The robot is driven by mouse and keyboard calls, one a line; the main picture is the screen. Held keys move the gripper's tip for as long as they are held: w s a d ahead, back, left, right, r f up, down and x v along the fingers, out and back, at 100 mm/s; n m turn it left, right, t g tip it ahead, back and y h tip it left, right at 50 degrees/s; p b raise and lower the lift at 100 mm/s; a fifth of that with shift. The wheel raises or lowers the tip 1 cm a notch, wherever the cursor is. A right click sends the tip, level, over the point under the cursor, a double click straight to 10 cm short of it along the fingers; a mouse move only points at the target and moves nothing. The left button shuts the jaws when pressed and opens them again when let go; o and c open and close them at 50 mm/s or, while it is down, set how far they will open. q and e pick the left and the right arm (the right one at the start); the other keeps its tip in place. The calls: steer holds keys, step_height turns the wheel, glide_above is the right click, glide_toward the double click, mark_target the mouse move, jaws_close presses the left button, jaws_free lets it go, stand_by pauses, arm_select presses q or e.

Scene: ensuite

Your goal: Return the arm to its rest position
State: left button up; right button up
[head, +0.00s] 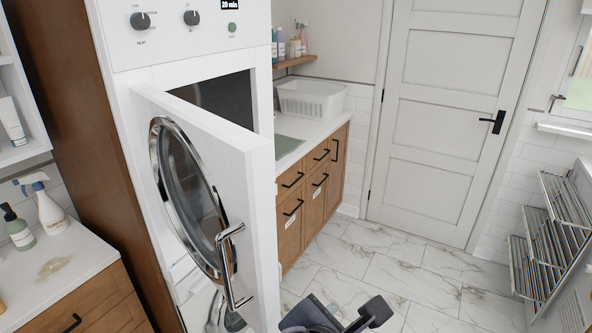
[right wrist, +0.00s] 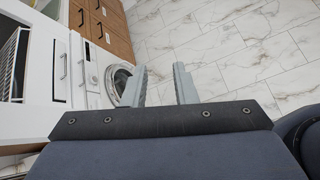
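My right gripper (right wrist: 160,68) is open in the right wrist view. Its two grey fingers stand apart with only marble floor visible between them, and nothing is held. In the head view, dark parts of my right arm show at the bottom centre, low in front of the open white appliance door (head: 225,155). The fingers are hard to make out there. My left gripper is in neither view.
The door has a round window and chrome handle (head: 229,265). A counter with wooden drawers (head: 310,185) bears a white basket (head: 311,100). A metal drying rack (head: 540,240) stands right. The marble floor (head: 385,262) between is clear. A soap bottle (head: 18,230) and spray bottle (head: 50,210) stand left.

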steer(key=s+d+f+m+g+y, duration=0.2)
steer(key=s+d+f+m+y, duration=0.2)
steer(key=m, duration=0.9)
steer(key=s+d+f+m+g+y, duration=0.2)
steer(key=s+d+f+m+y, duration=0.1)
steer(key=d+m, duration=0.7)
steer(key=f+m+y, duration=0.1)
steer(key=m, duration=0.3)
steer(key=shift+s+d+f, duration=0.2)
steer(key=shift+s+d, duration=0.05)
steer(key=shift+s, duration=0.15)
steer(key=shift+o, duration=0.2)
